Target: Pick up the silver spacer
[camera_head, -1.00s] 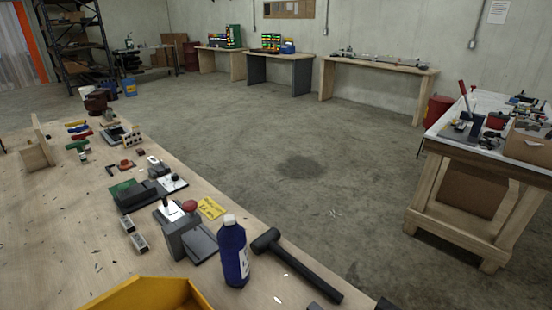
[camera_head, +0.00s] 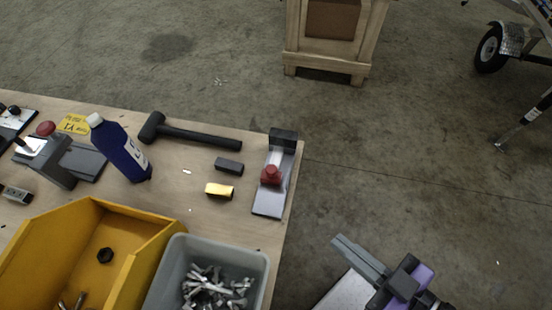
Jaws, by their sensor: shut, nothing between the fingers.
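My gripper (camera_head: 342,243) is at the lower right, past the right edge of the workbench and over the floor. Its grey fingers are together with nothing between them, and they point up and left. I cannot pick out a silver spacer for certain. A grey bin (camera_head: 176,258) at the bottom of the picture holds a pile of small silver metal parts (camera_head: 212,287), too small to tell apart. The bin stands on the bench, to the left of my gripper and apart from it.
A yellow bin (camera_head: 62,228) with a black nut stands beside the grey bin. Behind are a blue bottle (camera_head: 123,155), a black mallet (camera_head: 200,136), a dark block (camera_head: 229,166), a yellow block (camera_head: 219,190) and a red-knobbed fixture (camera_head: 270,200). The floor beyond the bench is largely open.

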